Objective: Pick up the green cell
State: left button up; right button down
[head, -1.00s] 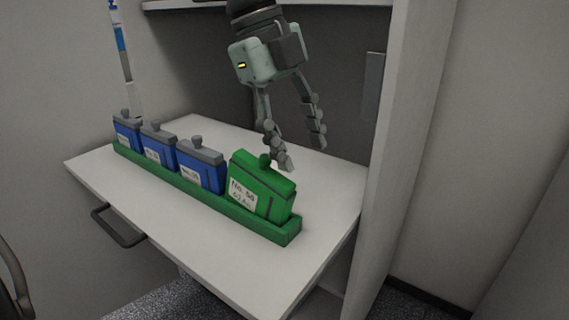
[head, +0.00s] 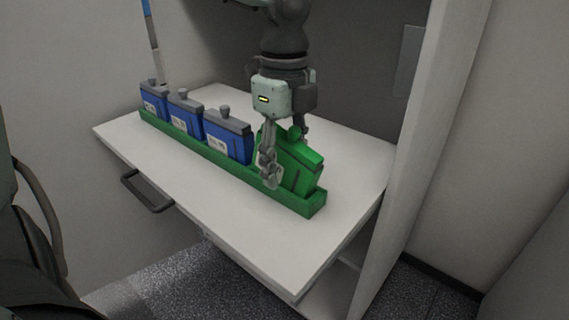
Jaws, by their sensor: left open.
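The green cell (head: 299,166) sits upright in the near right end of the long green tray (head: 237,178), with a round green knob on top. My left gripper (head: 284,160) comes down over it from above and is open. One finger is in front of the cell and hides part of its label face. The other finger is behind the cell, mostly hidden near the knob. I cannot tell whether the fingers touch the cell. My right gripper is not in view.
Three blue cells with grey tops, the nearest a blue cell (head: 228,140), stand in the same tray to the left. The white shelf (head: 220,205) is clear in front of the tray. A cabinet side wall (head: 425,130) rises close on the right. A dark handle (head: 146,192) is at the front left.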

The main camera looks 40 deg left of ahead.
pick_arm(q)
grip_shut()
dwell(0.3)
jog(key=shift+w+r, duration=0.1)
jog(key=shift+r, duration=0.1)
